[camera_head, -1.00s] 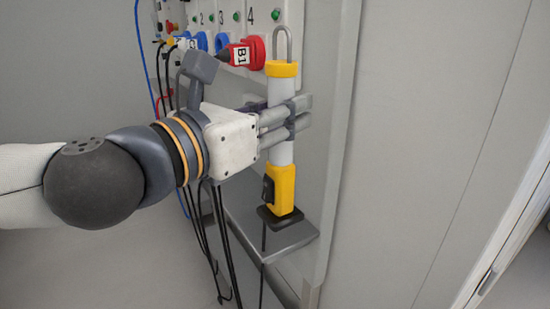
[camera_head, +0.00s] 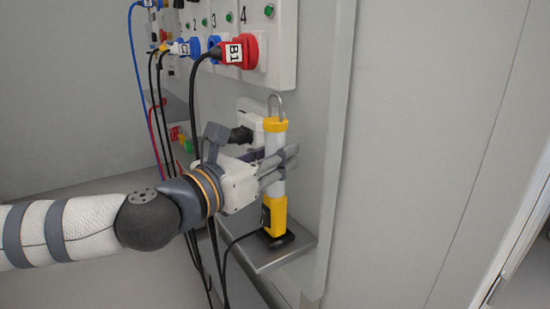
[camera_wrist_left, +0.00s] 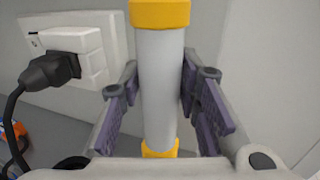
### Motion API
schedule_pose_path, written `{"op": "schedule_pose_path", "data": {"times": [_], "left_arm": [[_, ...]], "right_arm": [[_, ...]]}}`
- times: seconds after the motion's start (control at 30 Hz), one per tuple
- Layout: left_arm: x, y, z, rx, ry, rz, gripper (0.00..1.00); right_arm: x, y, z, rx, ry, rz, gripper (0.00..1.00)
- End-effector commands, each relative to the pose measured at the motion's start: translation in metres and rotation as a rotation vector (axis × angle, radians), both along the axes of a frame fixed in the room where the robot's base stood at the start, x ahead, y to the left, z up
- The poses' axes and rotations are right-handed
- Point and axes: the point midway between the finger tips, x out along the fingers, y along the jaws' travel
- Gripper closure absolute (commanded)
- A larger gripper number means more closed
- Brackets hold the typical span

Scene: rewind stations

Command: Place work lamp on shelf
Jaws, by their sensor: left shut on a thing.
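The work lamp (camera_head: 275,180) is upright, with a white tube, yellow end parts, a metal hook on top and a dark base. My left gripper (camera_head: 280,170) is shut on its white tube, the fingers on either side. In the left wrist view the tube (camera_wrist_left: 160,88) runs upright between the purple-padded fingers (camera_wrist_left: 160,105). The lamp's base is at the grey metal shelf (camera_head: 287,254) and looks to be on it or just above; I cannot tell which. My right gripper is not in view.
A panel with a red plug (camera_head: 240,51) labelled B1 and blue plugs is above. A white wall socket (camera_head: 250,123) with a black plug is behind the lamp, also in the left wrist view (camera_wrist_left: 88,50). Black cables hang left of the shelf.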

Motion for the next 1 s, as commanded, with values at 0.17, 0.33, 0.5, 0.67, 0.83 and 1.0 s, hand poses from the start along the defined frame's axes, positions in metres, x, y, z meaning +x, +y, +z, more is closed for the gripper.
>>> {"op": "schedule_pose_path", "data": {"times": [0.17, 0.33, 0.5, 0.67, 0.83, 1.0], "left_arm": [[0.000, 0.000, 0.003, -0.001, -0.004, 0.000, 1.00], [0.000, 0.000, -0.002, -0.001, -0.001, 0.000, 0.63], [0.000, 0.000, -0.002, -0.001, -0.001, 0.000, 0.50], [0.000, 0.000, -0.001, 0.000, -0.001, 0.000, 0.50], [-0.011, 0.009, 0.002, -0.001, -0.001, 0.001, 0.50], [-0.046, 0.035, 0.002, 0.000, 0.000, 0.002, 0.50]], "right_arm": [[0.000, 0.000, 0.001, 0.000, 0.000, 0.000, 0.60], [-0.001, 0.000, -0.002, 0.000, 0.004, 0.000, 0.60], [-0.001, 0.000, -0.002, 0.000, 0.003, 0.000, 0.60], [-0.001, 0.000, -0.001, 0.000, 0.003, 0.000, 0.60], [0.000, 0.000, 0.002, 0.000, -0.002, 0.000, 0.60], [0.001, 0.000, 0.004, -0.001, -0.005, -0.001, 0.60]]}}
